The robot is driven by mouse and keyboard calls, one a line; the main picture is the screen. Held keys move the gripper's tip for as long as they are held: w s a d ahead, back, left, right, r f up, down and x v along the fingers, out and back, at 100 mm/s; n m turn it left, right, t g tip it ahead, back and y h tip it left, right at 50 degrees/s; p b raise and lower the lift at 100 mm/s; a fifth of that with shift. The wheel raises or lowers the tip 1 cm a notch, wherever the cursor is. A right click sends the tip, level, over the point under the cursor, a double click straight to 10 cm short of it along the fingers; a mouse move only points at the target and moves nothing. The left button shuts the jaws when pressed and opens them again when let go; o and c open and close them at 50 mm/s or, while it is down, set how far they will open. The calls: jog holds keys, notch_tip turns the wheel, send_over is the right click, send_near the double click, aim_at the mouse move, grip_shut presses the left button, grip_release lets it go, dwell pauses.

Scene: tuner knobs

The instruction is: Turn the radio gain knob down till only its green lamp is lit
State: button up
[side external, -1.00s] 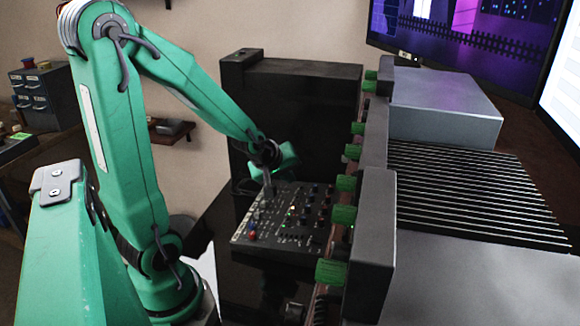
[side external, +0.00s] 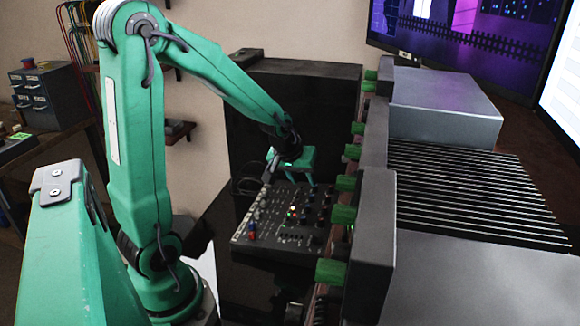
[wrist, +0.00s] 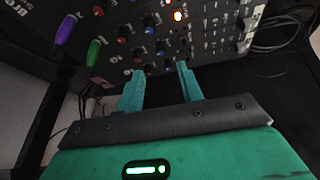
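The dark control panel (side external: 290,243) lies on a glossy black surface, with rows of small knobs and buttons. My gripper (side external: 291,178) is over its far edge. In the wrist view my gripper (wrist: 160,69) is open, its two teal fingers apart at the panel's edge. Small dark knobs (wrist: 151,69) show near and between the fingertips; contact cannot be told. I cannot tell which knob is the radio gain knob.
A rack with green cylinders (side external: 343,214) borders the panel on the right. A tall black box (side external: 320,95) stands behind it.

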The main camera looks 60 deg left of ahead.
aim_at(325, 207)
jog(key=w+d+m+g, duration=0.1)
jog(key=m, duration=0.3)
jog(key=w+d+m+g+h, duration=0.1)
jog(key=d+m+g, duration=0.1)
jog(key=m, duration=0.3)
jog(key=w+d+r+m+g, duration=0.1)
jog(key=w+d+m+g, duration=0.1)
jog(key=m, duration=0.3)
jog(key=shift+w+r+h, duration=0.1)
jog(key=shift+h, duration=0.3)
jog(key=shift+f, duration=3.9)
grip_shut()
